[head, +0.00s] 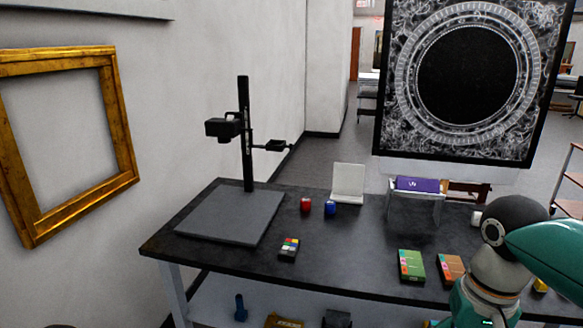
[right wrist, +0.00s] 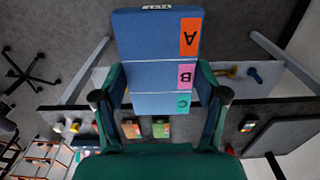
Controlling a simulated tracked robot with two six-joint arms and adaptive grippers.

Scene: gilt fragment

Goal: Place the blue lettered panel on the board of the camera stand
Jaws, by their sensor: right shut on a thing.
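The blue panel (right wrist: 145,45) has orange, pink and green tabs lettered A, B and C along one side. My right gripper (right wrist: 160,97) is shut on it in the right wrist view, with one finger at each side edge. The panel is held clear of the table. The camera stand (head: 246,150) rises at the table's left end in the head view, with its flat grey board (head: 232,218) bare. The board also shows at the right of the right wrist view (right wrist: 287,128). In the head view, my right gripper and the panel are out of frame. My left gripper is not in view.
On the dark table (head: 345,250) a colour card (head: 289,248) lies right of the board. Red (head: 306,205) and blue (head: 330,208) jars, a white stand (head: 348,182), a cradle with a purple item (head: 417,184), and green (head: 411,265) and orange (head: 450,268) boxes stand farther right.

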